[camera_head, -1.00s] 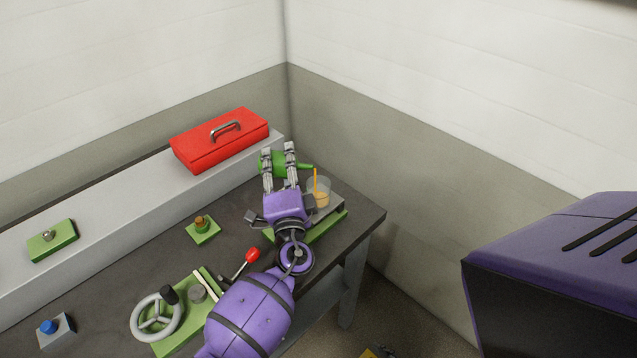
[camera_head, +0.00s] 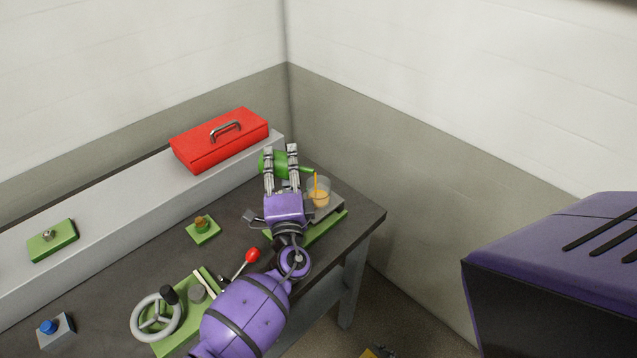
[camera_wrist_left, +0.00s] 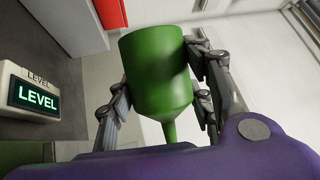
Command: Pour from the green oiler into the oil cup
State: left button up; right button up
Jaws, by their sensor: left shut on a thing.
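My left gripper (camera_head: 281,163) is shut on the green oiler (camera_head: 277,158) and holds it tipped over above the bench. In the left wrist view the green oiler (camera_wrist_left: 158,72) sits between the two fingers, its narrow spout at the lower end. In the head view the spout points right, just above the oil cup (camera_head: 326,186). The oil cup is clear and holds orange liquid. A thin orange stream runs from the spout tip down into the cup. My right gripper is not in view.
The cup stands by a grey plate with a green base (camera_head: 325,226) at the bench's right end. A box with a lit LEVEL display (camera_wrist_left: 36,97) shows in the left wrist view. A red toolbox (camera_head: 215,142), a red-knobbed lever (camera_head: 252,255) and a handwheel (camera_head: 156,318) are nearby.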

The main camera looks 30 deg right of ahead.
aim_at(285, 166)
pick_arm(q)
jog(key=shift+s+d+r+m+h, duration=0.1)
jog(key=shift+r+m+h, duration=0.45)
jog(key=shift+m, duration=0.5)
jog(key=shift+s+d+r+m+h, duration=0.15)
jog(key=shift+r+m+h, duration=0.4)
jog(key=shift+m, duration=0.55)
jog(key=shift+s+d+r+m+h, duration=0.1)
jog(key=shift+r+m+h, duration=0.45)
jog(key=shift+m, duration=0.5)
jog(key=shift+s+d+r+m+h, duration=0.1)
jog(key=shift+r+m+h, duration=0.25)
jog(key=shift+r+m, duration=0.25)
jog(key=shift+s+d+r+m+h, duration=0.1)
jog(key=shift+r+m+h, duration=0.2)
jog(key=shift+r+m, duration=0.3)
jog(key=shift+s+d+r+m+g+h, duration=0.2)
jog(key=shift+m+h, duration=0.2)
jog(key=shift+m, duration=0.3)
jog(key=shift+s+d+r+m+g+h, duration=0.15)
jog(key=shift+m+h, duration=0.25)
jog(key=shift+m, duration=0.3)
jog(key=shift+a, duration=0.1)
